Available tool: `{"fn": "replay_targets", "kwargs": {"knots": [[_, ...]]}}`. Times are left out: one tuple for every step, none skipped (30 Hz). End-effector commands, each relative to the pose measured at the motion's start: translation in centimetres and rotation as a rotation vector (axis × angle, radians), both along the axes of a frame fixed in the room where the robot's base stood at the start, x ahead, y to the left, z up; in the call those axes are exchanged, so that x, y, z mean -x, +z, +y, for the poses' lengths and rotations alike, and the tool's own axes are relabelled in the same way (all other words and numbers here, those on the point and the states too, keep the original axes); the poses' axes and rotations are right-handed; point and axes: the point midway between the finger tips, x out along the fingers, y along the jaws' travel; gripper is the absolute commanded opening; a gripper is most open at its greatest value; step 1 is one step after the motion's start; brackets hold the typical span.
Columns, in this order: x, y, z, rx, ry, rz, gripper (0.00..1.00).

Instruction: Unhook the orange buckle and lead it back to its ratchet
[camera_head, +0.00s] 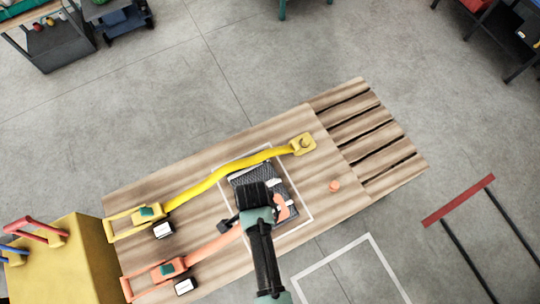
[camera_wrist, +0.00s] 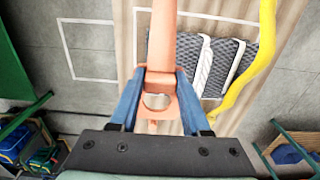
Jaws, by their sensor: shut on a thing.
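My gripper (camera_wrist: 158,104) is shut on the orange buckle (camera_wrist: 160,80), with one blue finger at each side of it. The buckle's ring hole is open to view. The orange strap (camera_wrist: 162,35) runs away from the buckle in the wrist view. In the head view the buckle (camera_head: 283,208) is partly hidden by my arm, and the strap (camera_head: 213,247) leads down-left to the orange ratchet (camera_head: 165,272) at the table's lower left. A small orange peg (camera_head: 334,186) stands bare to the right, apart from the buckle.
A yellow strap (camera_head: 215,177) runs from its ratchet (camera_head: 135,220) to a yellow buckle (camera_head: 303,144). A dark net bundle (camera_head: 240,178) lies inside a white outline. Black boxes with white faces (camera_head: 163,230) sit by the ratchets. A yellow box (camera_head: 75,260) stands at lower left.

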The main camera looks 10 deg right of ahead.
Motion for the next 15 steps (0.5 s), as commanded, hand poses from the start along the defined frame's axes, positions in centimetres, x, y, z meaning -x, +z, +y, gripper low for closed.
{"fn": "replay_targets", "kwargs": {"knots": [[0.2, 0.0, 0.7, 0.000, 0.005, 0.000, 0.00], [0.3, 0.0, 1.1, 0.000, 0.004, 0.000, 0.00], [0.4, 0.0, 1.6, -0.001, 0.004, 0.000, 0.00], [0.5, 0.0, 2.0, -0.001, 0.004, 0.000, 0.00], [0.6, 0.0, 2.4, -0.001, 0.004, -0.001, 0.00], [0.7, 0.0, 2.9, 0.000, 0.004, -0.001, 0.00], [0.7, 0.0, 3.3, -0.001, 0.005, -0.001, 0.00], [0.9, 0.0, 3.6, -0.001, 0.005, -0.001, 0.00], [1.0, 0.0, 4.1, -0.001, 0.003, -0.001, 0.00], [1.1, 0.0, 4.5, -0.001, 0.004, 0.000, 0.00], [1.2, -0.1, 4.9, -0.001, 0.004, 0.000, 0.00], [1.3, -0.1, 5.4, -0.001, 0.005, 0.000, 0.00], [1.4, -0.1, 5.8, 0.000, 0.004, 0.000, 0.00], [1.5, -0.1, 6.1, 0.000, 0.004, 0.000, 0.00], [1.6, -0.1, 6.6, 0.000, 0.004, 0.000, 0.00]]}}
